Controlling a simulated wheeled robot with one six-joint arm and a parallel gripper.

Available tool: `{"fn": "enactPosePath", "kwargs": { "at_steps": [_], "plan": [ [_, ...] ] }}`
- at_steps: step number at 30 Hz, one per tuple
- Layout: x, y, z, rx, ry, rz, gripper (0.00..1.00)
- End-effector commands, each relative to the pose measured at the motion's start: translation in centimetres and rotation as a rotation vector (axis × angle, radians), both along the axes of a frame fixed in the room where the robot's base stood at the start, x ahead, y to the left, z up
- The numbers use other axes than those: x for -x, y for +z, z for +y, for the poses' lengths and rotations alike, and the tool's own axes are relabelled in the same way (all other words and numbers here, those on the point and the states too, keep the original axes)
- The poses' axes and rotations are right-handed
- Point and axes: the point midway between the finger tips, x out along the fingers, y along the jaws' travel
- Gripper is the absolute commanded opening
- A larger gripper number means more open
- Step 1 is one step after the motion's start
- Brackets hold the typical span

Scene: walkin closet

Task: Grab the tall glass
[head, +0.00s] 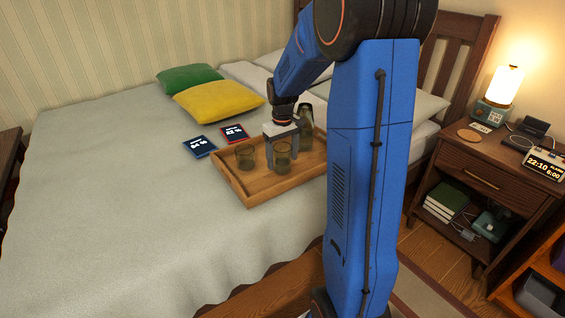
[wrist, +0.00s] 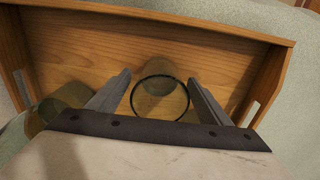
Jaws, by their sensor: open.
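Three greenish see-through vessels stand on a wooden tray (head: 258,192) on the bed. The front glass (head: 283,162) is upright and looks a little taller than the short glass (head: 245,157) at its left. A taller dark vessel (head: 306,119) stands behind, partly hidden by my arm. My gripper (head: 282,156) points down over the tray, open, at the front glass. In the wrist view, the glass's round rim (wrist: 160,78) shows between the two fingers (wrist: 159,80), with small gaps at the sides. I see no clear contact.
Part of another greenish vessel (wrist: 68,96) shows beside the left finger. The tray has raised walls (wrist: 150,14). Two dark cards (head: 199,147) and yellow and green pillows (head: 218,102) lie behind it. The bed's left side is clear. A nightstand (head: 490,178) stands at right.

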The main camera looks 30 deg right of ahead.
Motion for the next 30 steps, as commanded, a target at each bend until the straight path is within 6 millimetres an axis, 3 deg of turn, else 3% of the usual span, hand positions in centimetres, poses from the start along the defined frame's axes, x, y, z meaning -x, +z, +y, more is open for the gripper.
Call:
{"fn": "enactPosePath", "kwargs": {
  "at_steps": [1,7,8,20,30],
  "plan": [
    [0.0,0.0,0.0,0.000,0.000,0.000,0.70],
    [0.0,0.0,0.0,0.000,0.000,0.000,0.22],
    [0.0,0.0,0.0,0.000,0.000,0.000,0.20],
    [-0.1,0.3,0.0,0.001,0.000,-0.002,0.20],
    [-0.1,2.2,0.0,0.001,0.000,-0.003,0.20]
  ]
}}
